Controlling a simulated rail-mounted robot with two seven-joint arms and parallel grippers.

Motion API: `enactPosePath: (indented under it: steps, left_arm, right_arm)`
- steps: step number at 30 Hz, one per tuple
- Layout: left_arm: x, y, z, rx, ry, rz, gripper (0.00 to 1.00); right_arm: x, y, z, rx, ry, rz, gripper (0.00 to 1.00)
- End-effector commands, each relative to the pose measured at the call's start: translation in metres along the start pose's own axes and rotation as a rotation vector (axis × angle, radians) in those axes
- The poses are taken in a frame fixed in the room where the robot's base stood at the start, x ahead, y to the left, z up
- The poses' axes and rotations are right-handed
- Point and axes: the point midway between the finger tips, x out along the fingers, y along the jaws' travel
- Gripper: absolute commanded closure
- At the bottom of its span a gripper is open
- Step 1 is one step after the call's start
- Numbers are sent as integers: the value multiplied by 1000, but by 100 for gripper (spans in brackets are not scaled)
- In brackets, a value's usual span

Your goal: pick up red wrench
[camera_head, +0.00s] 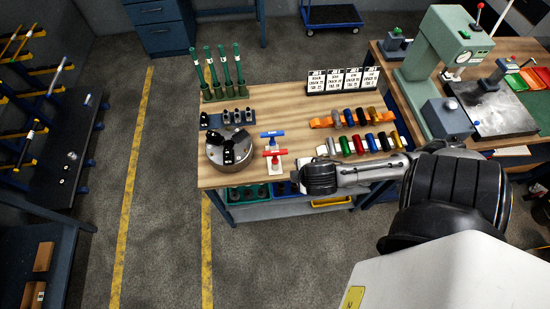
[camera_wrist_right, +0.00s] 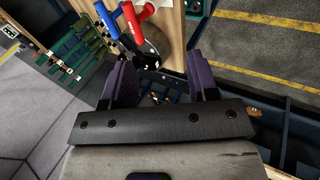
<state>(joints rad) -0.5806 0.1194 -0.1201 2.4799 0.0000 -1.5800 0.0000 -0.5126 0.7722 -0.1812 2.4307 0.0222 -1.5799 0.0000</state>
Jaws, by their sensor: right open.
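My left gripper is out of view.
A round chuck (camera_head: 230,149) sits left of the wrenches, with a dark block of small parts (camera_head: 231,118) behind it. Rows of coloured cylindrical parts (camera_head: 358,142) lie to the right. Green bins (camera_head: 248,192) are below the bench top. The middle of the bench is clear.

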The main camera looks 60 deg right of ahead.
Motion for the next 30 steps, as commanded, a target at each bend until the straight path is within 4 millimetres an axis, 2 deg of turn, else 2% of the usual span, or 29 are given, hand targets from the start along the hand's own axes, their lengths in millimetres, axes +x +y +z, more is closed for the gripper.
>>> enactPosePath:
  steps: [1,9,18,22,26,30]
  left_arm:
    - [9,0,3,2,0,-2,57]
    - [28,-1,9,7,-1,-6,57]
    - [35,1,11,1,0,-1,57]
    - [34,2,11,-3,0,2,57]
    - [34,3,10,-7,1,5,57]
    - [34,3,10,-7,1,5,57]
  right_arm:
    - [13,13,9,-66,-28,39,46]
    - [51,81,36,-338,-114,134,46]
    - [73,136,51,-439,-118,99,46]
    - [82,144,54,-386,-73,21,46]
    - [92,131,50,-268,11,-85,46]
    - [95,120,36,-134,115,-180,46]
